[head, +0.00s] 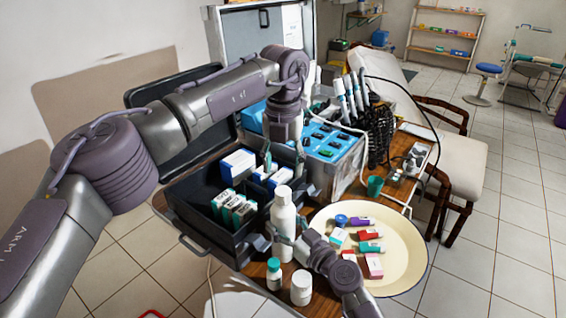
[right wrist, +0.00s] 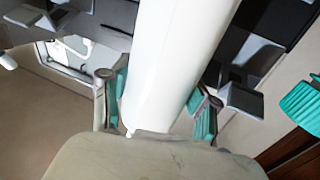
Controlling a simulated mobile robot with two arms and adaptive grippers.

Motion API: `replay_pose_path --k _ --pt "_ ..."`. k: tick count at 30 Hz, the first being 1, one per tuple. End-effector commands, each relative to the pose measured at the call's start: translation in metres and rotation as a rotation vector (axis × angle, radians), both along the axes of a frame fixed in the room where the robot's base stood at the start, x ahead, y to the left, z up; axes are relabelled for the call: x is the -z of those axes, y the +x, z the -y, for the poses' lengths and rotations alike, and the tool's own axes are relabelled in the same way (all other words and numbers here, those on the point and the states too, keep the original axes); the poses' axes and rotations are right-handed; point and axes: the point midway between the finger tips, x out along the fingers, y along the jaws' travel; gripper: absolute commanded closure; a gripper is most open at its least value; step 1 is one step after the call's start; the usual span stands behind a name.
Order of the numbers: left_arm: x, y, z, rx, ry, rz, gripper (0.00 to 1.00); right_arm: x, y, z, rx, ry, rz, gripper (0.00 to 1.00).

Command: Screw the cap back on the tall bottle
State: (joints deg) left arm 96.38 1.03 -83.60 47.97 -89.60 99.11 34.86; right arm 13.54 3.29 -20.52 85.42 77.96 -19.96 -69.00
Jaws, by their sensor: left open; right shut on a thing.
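The tall white bottle (head: 284,228) stands upright near the table's front edge, beside the black case. Its narrower white top (head: 283,191) is visible; I cannot tell whether that is a cap or a bare neck. My right gripper (head: 291,241) is shut on the bottle's body from the right. The right wrist view shows the white bottle (right wrist: 172,55) between the teal-padded fingers (right wrist: 158,104). My left gripper (head: 284,158) is open, pointing down above and behind the bottle top, apart from it. No separate cap can be identified with certainty.
A small teal-capped bottle (head: 274,273) and a white jar (head: 301,288) stand close in front. A cream basin (head: 405,262) with several small packs and a blue round item (head: 341,220) lies right. The open black case (head: 200,235) holds boxes at left; a metal case (head: 345,178) stands behind.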

Motion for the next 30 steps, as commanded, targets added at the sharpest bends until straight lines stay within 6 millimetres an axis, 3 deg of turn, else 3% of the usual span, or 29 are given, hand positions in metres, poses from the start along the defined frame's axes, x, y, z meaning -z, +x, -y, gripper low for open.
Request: replay_pose_path --k 3,9,23,30 --pt "-0.002 0.000 0.000 -0.186 0.000 0.000 0.42 0.000 0.000 0.000 0.000 0.000 0.000 1.00" --pt "-0.003 0.000 0.000 -0.354 0.000 0.000 0.42 0.000 0.000 0.000 0.000 0.000 0.000 1.00" --pt "0.000 0.000 0.000 -0.376 0.000 -0.001 0.42 0.000 0.000 0.000 0.000 0.000 0.000 1.00" --pt "0.032 -0.001 -0.001 -0.375 0.001 -0.003 0.42 0.000 0.000 0.000 0.000 0.000 0.000 1.00"
